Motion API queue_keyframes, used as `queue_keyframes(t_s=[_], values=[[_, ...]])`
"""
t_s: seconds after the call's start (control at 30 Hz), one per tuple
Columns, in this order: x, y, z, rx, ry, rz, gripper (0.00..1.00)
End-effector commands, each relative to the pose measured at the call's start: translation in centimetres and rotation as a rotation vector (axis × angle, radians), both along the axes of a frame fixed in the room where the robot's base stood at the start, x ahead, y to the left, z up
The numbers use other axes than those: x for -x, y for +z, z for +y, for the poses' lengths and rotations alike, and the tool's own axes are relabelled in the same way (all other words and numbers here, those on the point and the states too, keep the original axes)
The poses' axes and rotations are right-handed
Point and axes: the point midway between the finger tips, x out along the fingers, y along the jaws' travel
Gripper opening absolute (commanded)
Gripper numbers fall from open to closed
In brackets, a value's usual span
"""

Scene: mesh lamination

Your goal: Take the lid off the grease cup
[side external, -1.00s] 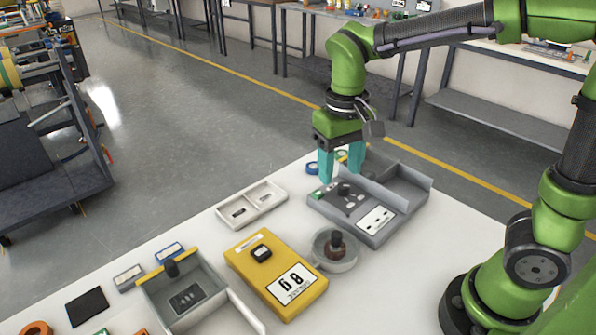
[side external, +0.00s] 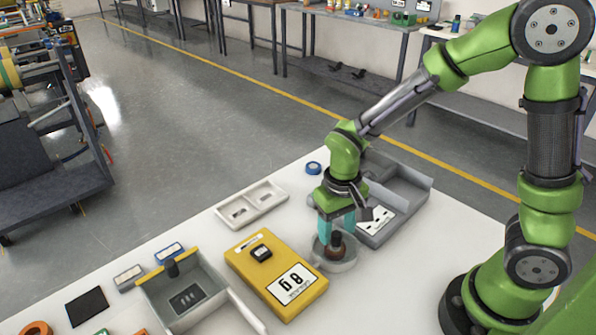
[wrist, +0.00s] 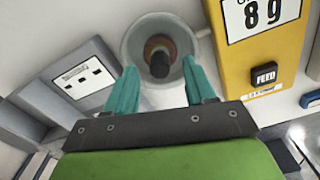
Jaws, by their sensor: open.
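The round grey dish (side external: 343,262) stands on the white table, right of the yellow box, and also shows in the wrist view (wrist: 133,45). In its middle sits a brown round piece with a dark knob (side external: 336,240), seen from above in the wrist view (wrist: 159,63); I take this as the grease cup with its lid. My gripper (side external: 337,232) points down just above the dish. Its two teal fingers (wrist: 157,85) are open, one on each side of the knob, and appear apart from it. The fingers partly hide the dish in the side view.
The yellow box (side external: 262,281) marked "8 g" stands close to the left. A grey tray (side external: 409,210) with a raised wall is behind right. A white two-slot tray (side external: 272,214) and a grey bin (side external: 186,307) lie further left. Table front right is clear.

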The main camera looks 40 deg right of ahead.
Motion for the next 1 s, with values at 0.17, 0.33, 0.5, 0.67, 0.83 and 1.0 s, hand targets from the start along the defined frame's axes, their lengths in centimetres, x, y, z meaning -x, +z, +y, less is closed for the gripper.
queue_keyframes(t_s=[0.17,0.33,0.5,0.67,0.83,1.0], values=[[0.0,-1.21,-0.01,-0.001,-0.001,0.0,0.54],[-0.02,-1.19,-0.01,-0.001,-0.001,-0.001,0.54],[-0.02,-1.17,-0.01,-0.001,-0.001,-0.001,0.32],[-0.02,-1.16,-0.01,-0.001,-0.001,-0.001,0.07],[-0.03,-1.14,0.0,-0.001,-0.001,-0.001,0.0],[-0.06,-0.9,0.02,-0.001,-0.001,-0.002,0.0]])
